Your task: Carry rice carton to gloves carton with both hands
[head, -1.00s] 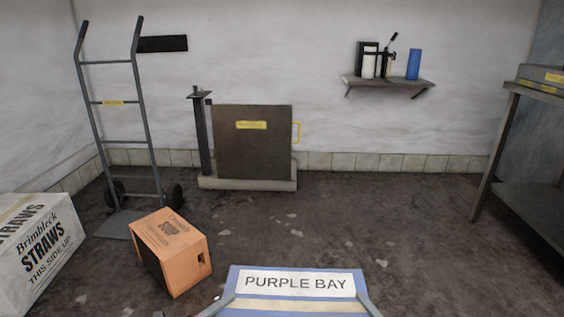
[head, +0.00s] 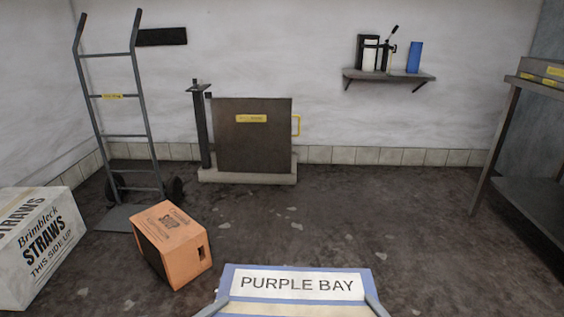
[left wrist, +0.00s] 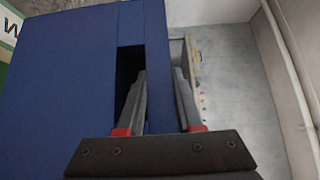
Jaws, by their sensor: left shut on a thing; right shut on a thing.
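A blue carton with a cream band and a white label reading "PURPLE BAY" (head: 298,286) is at the bottom middle of the head view, held in front of me. I cannot read "rice" on it. My left gripper (left wrist: 160,75) is shut on its blue wall (left wrist: 75,90), one finger in a slot and the other outside. In the head view, parts of my left gripper (head: 212,308) and my right gripper (head: 376,307) show at the carton's two sides. The right gripper's fingertips are mostly hidden. I cannot identify a gloves carton.
A white carton marked "STRAWS" (head: 42,245) and an orange carton (head: 172,243) stand on the floor at left. A metal table (head: 525,150) stands at right. The middle floor is clear.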

